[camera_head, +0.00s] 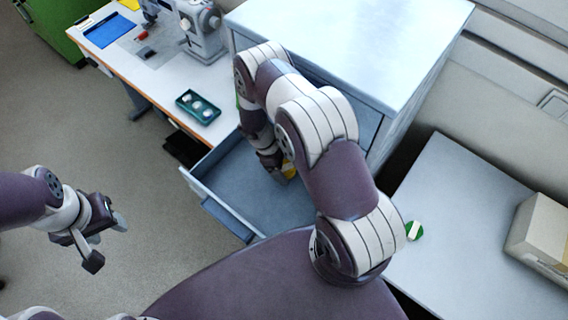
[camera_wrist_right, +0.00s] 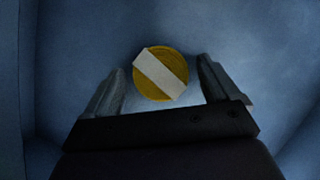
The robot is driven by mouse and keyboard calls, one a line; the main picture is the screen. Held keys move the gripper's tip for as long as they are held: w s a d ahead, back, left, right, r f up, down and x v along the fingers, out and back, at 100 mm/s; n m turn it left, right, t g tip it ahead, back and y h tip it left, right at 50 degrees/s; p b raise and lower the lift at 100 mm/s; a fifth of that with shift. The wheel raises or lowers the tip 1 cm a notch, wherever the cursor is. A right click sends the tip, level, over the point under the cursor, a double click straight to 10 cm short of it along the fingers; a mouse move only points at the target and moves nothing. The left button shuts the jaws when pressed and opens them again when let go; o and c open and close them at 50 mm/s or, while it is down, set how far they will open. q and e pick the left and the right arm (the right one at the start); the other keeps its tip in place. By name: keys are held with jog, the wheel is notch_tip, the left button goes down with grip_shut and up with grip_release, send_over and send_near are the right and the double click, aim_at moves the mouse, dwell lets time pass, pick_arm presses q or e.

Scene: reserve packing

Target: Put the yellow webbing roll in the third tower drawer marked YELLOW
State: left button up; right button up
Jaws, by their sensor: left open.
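The yellow webbing roll (camera_wrist_right: 151,88), a round disc with a pale band across it, lies in the open blue-grey drawer (camera_head: 222,181). It also shows in the head view (camera_head: 289,170), mostly hidden by my right gripper. My right gripper (camera_wrist_right: 160,85) reaches down into the drawer. Its fingers stand apart on both sides of the roll, with a gap visible on each side. My left gripper (camera_head: 106,239) is open and empty over the floor, left of the drawer. My right arm hides part of the drawer tower (camera_head: 352,40); no drawer marking is readable.
A white workbench (camera_head: 113,52) at the upper left holds a sewing machine (camera_head: 203,30), a blue tray (camera_head: 108,30) and a green tray (camera_head: 198,107). A right-hand table (camera_head: 462,230) holds a green roll (camera_head: 414,231) and a box (camera_head: 543,237). Open floor lies left.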

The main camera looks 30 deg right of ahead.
jog(key=shift+r, duration=0.2)
jog(key=shift+w+a+r, duration=0.1)
jog(key=shift+w+r, duration=0.1)
jog(key=shift+r, duration=0.1)
jog(key=b+v, duration=0.2)
jog(key=v, duration=0.4)
jog(key=shift+r, duration=0.4)
jog(key=shift+s+a, duration=0.1)
jog(key=shift+a, duration=0.05)
